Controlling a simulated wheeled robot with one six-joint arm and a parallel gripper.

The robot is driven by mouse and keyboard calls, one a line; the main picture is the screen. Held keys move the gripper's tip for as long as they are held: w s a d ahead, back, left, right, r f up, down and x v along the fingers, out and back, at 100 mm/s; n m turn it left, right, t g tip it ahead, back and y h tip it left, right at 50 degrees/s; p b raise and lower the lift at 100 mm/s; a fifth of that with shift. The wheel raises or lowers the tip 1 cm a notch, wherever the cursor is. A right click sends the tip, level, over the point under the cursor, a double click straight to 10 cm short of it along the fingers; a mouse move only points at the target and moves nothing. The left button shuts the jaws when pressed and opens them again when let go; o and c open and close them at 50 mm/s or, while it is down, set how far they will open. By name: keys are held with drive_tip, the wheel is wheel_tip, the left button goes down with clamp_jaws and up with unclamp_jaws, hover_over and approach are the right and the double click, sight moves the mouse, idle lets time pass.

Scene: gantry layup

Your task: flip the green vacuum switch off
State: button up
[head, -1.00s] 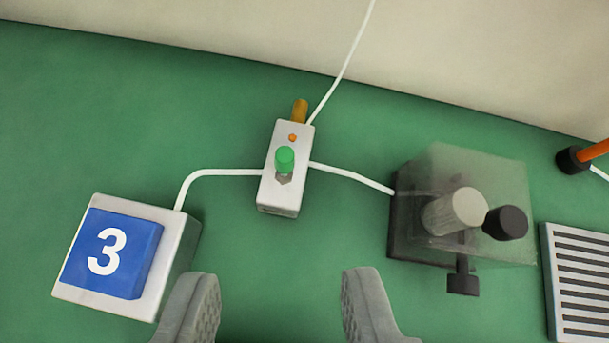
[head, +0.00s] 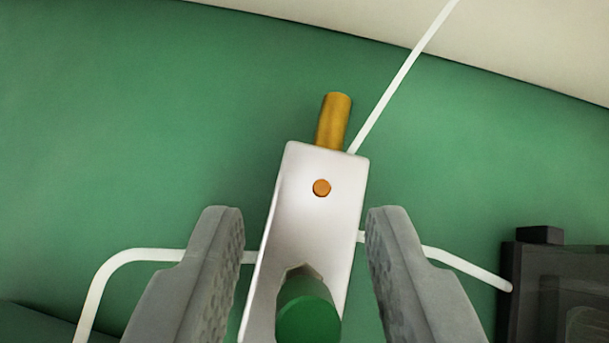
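The green vacuum switch (head: 308,315) is a green-capped lever on a white box (head: 308,225), low in the middle of the head view. Its lower end is cut off by the frame edge. An orange dot (head: 321,188) sits on the box above the lever, and a brass fitting (head: 333,121) stands out of the box's far end. My gripper (head: 304,225) is open, with one grey finger on each side of the box and lever. No contact with the lever shows, and nothing is held between the fingers.
White tubes run from both sides of the box, the left one (head: 140,255) and the right one (head: 455,262). Another white line (head: 400,75) runs up to the pale wall. A dark device (head: 560,290) stands at the lower right. Green surface (head: 130,130) at the upper left is clear.

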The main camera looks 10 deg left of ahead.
drive_tip(key=shift+w+a+f, duration=0.15)
drive_tip(key=shift+w+f, duration=0.15)
drive_tip(key=shift+f, duration=0.1)
clamp_jaws()
drive_tip(key=shift+s+r+t+y, duration=0.1)
drive_tip(key=shift+s+t+y, duration=0.1)
drive_tip(key=shift+t, duration=0.65)
drive_tip(key=shift+s+t+y, duration=0.2)
drive_tip(key=shift+t, duration=0.65)
unclamp_jaws()
drive_tip(key=shift+d, duration=0.2)
